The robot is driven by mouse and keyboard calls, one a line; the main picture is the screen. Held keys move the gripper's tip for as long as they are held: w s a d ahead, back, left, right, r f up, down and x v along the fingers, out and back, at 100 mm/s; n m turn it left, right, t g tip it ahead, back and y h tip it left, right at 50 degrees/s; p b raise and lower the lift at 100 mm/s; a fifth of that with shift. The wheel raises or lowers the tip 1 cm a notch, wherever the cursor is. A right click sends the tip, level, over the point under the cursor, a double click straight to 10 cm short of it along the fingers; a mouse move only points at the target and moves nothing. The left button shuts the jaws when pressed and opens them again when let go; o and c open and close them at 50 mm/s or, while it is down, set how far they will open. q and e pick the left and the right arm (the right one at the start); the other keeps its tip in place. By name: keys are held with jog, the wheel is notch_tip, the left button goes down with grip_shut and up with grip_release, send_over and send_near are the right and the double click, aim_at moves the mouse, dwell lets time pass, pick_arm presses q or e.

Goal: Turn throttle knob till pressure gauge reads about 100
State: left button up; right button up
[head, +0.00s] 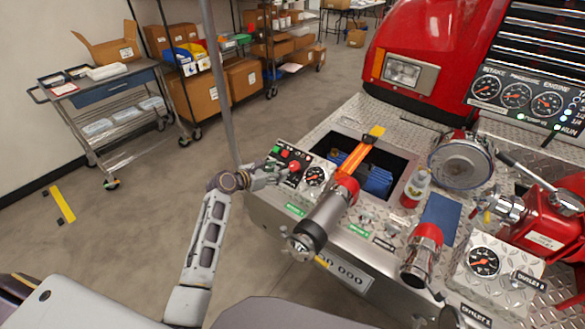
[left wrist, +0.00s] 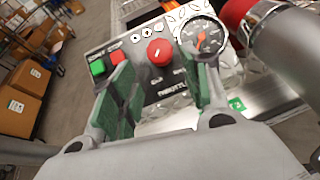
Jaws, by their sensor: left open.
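The throttle knob is a red round knob (left wrist: 159,52) above a label that reads as throttle. It sits on a black control panel, and it also shows in the head view (head: 295,166). My left gripper (left wrist: 162,82) is open, with green-padded fingers on either side below the knob in the wrist view. Nothing shows between them and they look apart from the knob. In the head view my left gripper (head: 266,178) is at the panel's left edge. The pressure gauge (left wrist: 203,37) is right of the knob, also in the head view (head: 315,176). Its red needle is visible; the reading is too small to tell.
Green (left wrist: 97,66) and red (left wrist: 117,58) buttons sit left of the knob. A large hose fitting (head: 326,212) stands close right of the panel. A grey pole (head: 219,80) rises behind my left gripper. The floor left of the bumper is clear.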

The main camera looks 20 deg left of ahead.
aim_at(292, 167)
pick_arm(q)
jog(key=shift+x, duration=4)
jog(key=shift+w+d+f+b, duration=0.1)
jog(key=shift+w+d+b, duration=0.2)
jog(key=shift+w, duration=0.1)
jog(key=shift+w+f, duration=0.1)
jog(key=shift+w, duration=0.05)
jog(key=c, duration=0.7)
pick_arm(e)
jog(key=shift+w+a+f, duration=0.1)
jog(key=shift+w+f, duration=0.1)
jog(key=shift+f, duration=0.1)
